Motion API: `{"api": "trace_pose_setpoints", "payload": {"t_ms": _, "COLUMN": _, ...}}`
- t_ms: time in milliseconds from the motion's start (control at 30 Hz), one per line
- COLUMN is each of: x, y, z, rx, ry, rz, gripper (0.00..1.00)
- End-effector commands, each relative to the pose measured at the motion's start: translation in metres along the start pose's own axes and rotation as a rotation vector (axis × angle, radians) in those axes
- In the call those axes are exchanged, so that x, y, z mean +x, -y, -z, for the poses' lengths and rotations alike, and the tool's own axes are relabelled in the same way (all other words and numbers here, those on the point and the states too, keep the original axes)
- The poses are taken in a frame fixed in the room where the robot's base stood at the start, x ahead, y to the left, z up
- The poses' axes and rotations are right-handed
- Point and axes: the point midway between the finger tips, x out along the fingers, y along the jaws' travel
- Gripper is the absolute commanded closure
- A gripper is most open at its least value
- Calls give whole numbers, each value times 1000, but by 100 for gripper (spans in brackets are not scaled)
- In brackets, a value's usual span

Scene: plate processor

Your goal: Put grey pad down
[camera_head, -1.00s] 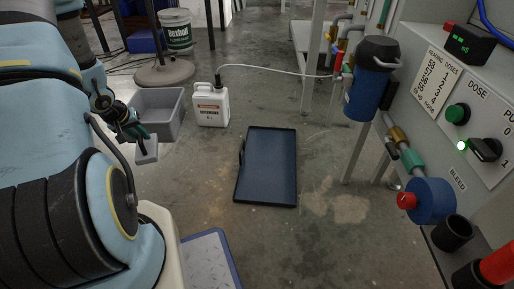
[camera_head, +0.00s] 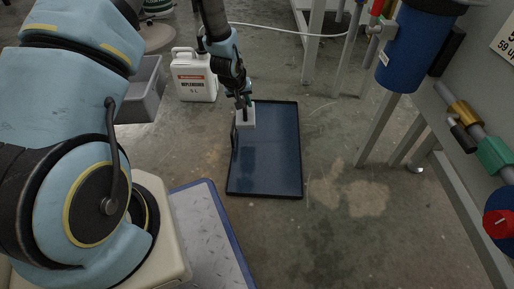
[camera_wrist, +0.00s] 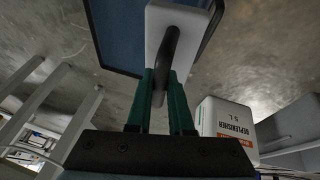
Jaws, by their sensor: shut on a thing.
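The grey pad (camera_head: 246,119) is a small light block with a dark handle. It shows over the back left corner of the dark blue tray (camera_head: 275,158), which lies on the floor; I cannot tell whether the pad touches it. My gripper (camera_head: 243,101) points down and is shut on the pad's handle. In the wrist view, the green fingers of my gripper (camera_wrist: 161,80) close around the black handle, and the pad (camera_wrist: 158,20) is beyond them with the tray (camera_wrist: 118,45) behind it. The pad hides part of the tray.
A white replenisher jug (camera_head: 193,77) stands behind and left of the tray, beside a grey bin (camera_head: 146,95). A blue filter canister (camera_head: 412,50) and machine legs (camera_head: 378,130) are at the right. A blue-edged plate (camera_head: 212,230) lies in front. Floor right of the tray is clear.

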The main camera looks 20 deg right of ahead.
Motion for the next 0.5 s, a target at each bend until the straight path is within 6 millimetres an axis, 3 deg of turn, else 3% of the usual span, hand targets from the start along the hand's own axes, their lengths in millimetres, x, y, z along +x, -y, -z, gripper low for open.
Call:
{"api": "trace_pose_setpoints", "payload": {"t_ms": 100, "x": 16, "y": -26, "z": -15, "rx": 23, "ry": 5, "rz": -8, "gripper": 100}}
{"api": "trace_pose_setpoints", "payload": {"t_ms": 200, "x": 22, "y": -35, "z": -21, "rx": 28, "ry": 6, "rz": -11, "gripper": 100}}
{"api": "trace_pose_setpoints", "payload": {"t_ms": 500, "x": 63, "y": -28, "z": -39, "rx": 30, "ry": 6, "rz": -11, "gripper": 100}}
